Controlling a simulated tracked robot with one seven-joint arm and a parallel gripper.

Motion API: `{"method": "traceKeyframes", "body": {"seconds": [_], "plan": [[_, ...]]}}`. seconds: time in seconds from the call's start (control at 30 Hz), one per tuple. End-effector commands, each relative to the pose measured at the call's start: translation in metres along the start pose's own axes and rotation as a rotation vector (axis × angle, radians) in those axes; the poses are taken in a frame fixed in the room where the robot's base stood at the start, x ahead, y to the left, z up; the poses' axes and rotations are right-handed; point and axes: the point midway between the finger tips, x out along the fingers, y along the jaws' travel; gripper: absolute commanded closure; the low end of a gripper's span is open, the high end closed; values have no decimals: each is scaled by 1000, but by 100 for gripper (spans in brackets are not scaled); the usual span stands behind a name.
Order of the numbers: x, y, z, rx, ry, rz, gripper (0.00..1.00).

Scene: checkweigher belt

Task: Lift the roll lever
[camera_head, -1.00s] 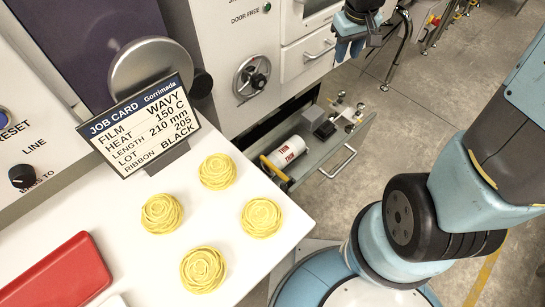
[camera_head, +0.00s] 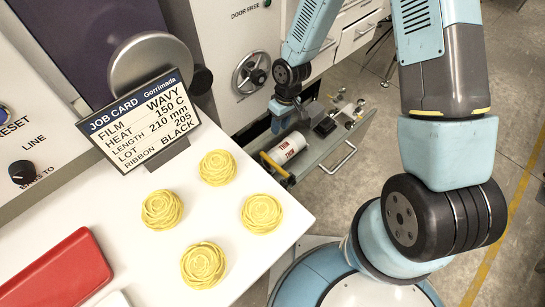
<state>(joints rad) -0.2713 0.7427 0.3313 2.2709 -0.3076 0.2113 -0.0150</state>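A white roll (camera_head: 287,148) with red THIN lettering lies in a low open drawer (camera_head: 308,170) beside the machine. I cannot make out a roll lever for certain; part of the roll's far end and the drawer behind it is covered by my arm. My gripper (camera_head: 282,122) points down just above the far side of the roll, in front of the machine face. Its fingers are small and dark here, so I cannot tell whether they are open, or whether they touch anything.
A grey handwheel (camera_head: 250,74) is left of my gripper. The drawer also holds a dark box (camera_head: 324,127) and small fittings, with a silver handle (camera_head: 341,159) in front. A white table (camera_head: 125,225) carries yellow rosettes (camera_head: 262,213), a job card (camera_head: 138,118) and a red block (camera_head: 62,276).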

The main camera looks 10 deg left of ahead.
Motion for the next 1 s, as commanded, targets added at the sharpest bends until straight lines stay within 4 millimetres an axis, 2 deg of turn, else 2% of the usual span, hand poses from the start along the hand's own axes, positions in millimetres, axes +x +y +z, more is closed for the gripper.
{"method": "traceKeyframes", "body": {"seconds": [0.1, 0.47, 1.0], "plan": [[17, -9, 0, -16, -9, -23, 67], [48, -14, 1, -23, -13, -34, 67], [128, -16, 2, -22, -13, -33, 67]]}}
